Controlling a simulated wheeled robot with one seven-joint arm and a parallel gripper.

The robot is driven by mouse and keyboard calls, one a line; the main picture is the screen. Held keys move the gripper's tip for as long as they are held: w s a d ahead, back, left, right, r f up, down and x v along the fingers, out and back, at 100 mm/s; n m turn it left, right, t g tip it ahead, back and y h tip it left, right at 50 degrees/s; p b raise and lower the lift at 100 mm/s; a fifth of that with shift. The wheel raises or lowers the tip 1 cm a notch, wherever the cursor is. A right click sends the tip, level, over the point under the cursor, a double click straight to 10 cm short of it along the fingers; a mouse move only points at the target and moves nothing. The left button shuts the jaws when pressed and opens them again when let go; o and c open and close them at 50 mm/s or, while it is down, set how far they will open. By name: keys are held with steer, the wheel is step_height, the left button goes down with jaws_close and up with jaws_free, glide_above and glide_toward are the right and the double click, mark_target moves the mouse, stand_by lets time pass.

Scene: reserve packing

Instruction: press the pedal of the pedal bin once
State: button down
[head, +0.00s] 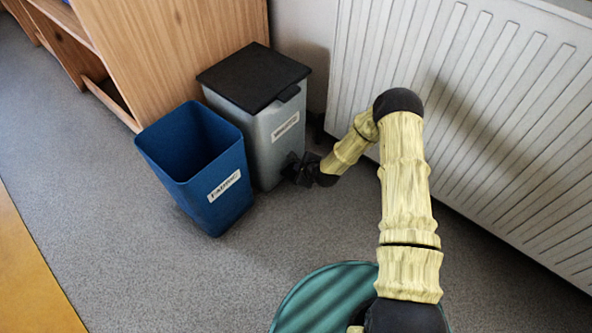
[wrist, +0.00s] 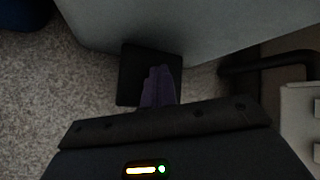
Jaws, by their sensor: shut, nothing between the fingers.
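The pedal bin (head: 272,140) is a grey box with a black lid (head: 254,76) and a white label on its front; the lid is down. Its grey wall (wrist: 190,28) fills the top of the wrist view. The black, flat pedal (wrist: 135,75) sticks out at the foot of that wall. My gripper (head: 296,169) is low in front of the bin, near its base, and hides the pedal in the head view. In the wrist view my gripper's fingers (wrist: 160,78) are shut and empty, and overlap the pedal. I cannot tell whether they touch it.
An open blue bin (head: 198,170) with a label stands just left of the pedal bin. A white radiator (head: 480,110) runs along the wall at right, with a dark pipe (wrist: 265,65) near the floor. A wooden shelf unit (head: 160,50) stands behind. Grey floor is clear in front.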

steer(key=shift+s+d+f+b, duration=0.15)
steer(key=shift+f+b, duration=0.3)
steer(key=shift+f, duration=0.8)
stand_by(0.8)
steer(key=shift+r, duration=0.1)
steer(key=shift+r+p, duration=1.75)
steer(key=shift+r, duration=0.05)
steer(key=shift+r+p, duration=2.2)
steer(key=shift+r, duration=0.25)
